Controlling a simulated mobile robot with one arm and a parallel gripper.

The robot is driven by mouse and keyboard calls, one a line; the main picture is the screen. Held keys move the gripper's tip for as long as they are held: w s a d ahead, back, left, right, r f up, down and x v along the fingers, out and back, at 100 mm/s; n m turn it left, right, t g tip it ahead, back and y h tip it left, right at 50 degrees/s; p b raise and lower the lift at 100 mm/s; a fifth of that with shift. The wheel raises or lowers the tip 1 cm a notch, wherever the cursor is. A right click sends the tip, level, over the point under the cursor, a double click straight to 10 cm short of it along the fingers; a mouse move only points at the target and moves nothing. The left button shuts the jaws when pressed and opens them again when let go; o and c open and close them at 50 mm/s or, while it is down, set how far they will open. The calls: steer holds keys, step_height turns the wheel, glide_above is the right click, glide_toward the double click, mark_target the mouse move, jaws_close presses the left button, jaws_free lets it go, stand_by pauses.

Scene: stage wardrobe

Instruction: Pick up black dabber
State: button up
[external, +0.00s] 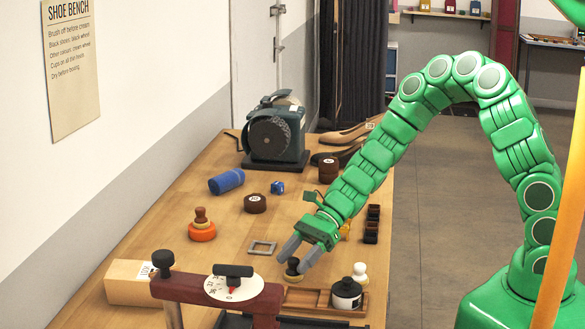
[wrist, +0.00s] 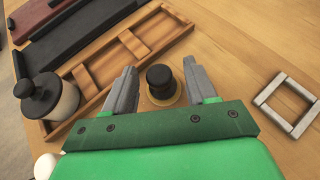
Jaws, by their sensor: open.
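The black dabber (external: 292,267) has a black knob on a round tan wooden base and stands upright on the bench. It also shows in the wrist view (wrist: 160,76). My gripper (external: 290,263) is open and points down at it. In the wrist view my gripper's (wrist: 159,68) two grey fingers stand on either side of the dabber, with a gap to each. I cannot tell the exact height of the fingertips.
A wooden tray (wrist: 150,32) lies close beside the dabber, with a white jar with black lid (external: 346,293) at one end. A white-topped dabber (external: 360,272) stands close by. A grey square frame (external: 263,247) lies to the left, with bare bench between.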

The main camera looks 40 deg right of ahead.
steer(key=shift+s+a+f, duration=0.1)
steer(key=shift+a+f, duration=0.25)
steer(key=shift+a, duration=0.2)
jaws_close()
